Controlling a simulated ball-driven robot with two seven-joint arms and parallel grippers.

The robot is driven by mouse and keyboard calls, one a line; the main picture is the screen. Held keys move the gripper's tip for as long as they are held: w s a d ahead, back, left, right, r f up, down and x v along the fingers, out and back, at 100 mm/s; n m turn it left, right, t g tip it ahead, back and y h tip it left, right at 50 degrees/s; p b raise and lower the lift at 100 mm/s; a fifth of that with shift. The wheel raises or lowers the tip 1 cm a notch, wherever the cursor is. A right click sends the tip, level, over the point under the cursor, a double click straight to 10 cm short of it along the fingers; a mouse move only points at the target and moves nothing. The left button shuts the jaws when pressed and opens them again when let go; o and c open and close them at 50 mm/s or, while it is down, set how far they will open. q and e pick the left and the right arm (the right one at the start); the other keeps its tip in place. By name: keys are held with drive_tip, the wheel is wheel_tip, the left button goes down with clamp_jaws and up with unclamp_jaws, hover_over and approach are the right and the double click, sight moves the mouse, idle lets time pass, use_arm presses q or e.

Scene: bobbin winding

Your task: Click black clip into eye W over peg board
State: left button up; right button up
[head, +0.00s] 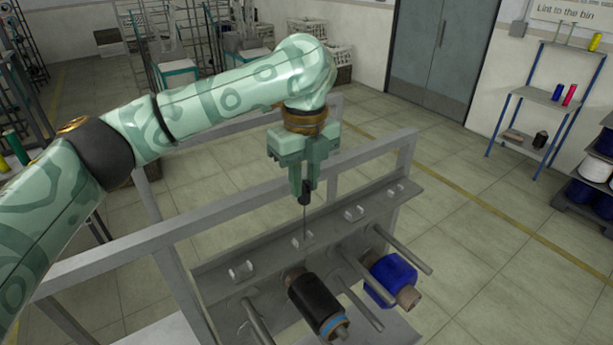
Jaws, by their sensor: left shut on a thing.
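My left gripper (303,190) points down and is shut on the black clip (304,196). A thin dark strand runs down from the clip towards the peg board (215,280). Several small pale eyes stand in a row along the board's ledge: one at the left (241,270), one below the clip (302,240), one to the right (354,213) and one at the far right (395,190). I cannot read any letter that marks eye W. The clip is above the ledge and looks apart from the eyes. My right gripper is not in view.
Long grey pegs (403,250) stick out from the board. A black bobbin (317,303) and a blue bobbin (391,280) sit on pegs. A grey frame rail (190,225) runs behind the board. A blue-legged shelf (545,95) stands at the right.

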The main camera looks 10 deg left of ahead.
sight(301, 201)
use_arm(q)
drive_tip(key=shift+d+f, duration=0.1)
drive_tip(key=shift+f, duration=0.2)
drive_tip(key=f, duration=0.6)
drive_tip(key=shift+a+f, duration=0.15)
drive_tip(key=shift+a, duration=0.05)
drive_tip(key=shift+s+a, duration=0.1)
drive_tip(key=shift+a, duration=0.1)
drive_tip(key=shift+d, duration=0.15)
drive_tip(key=shift+f, duration=1.85)
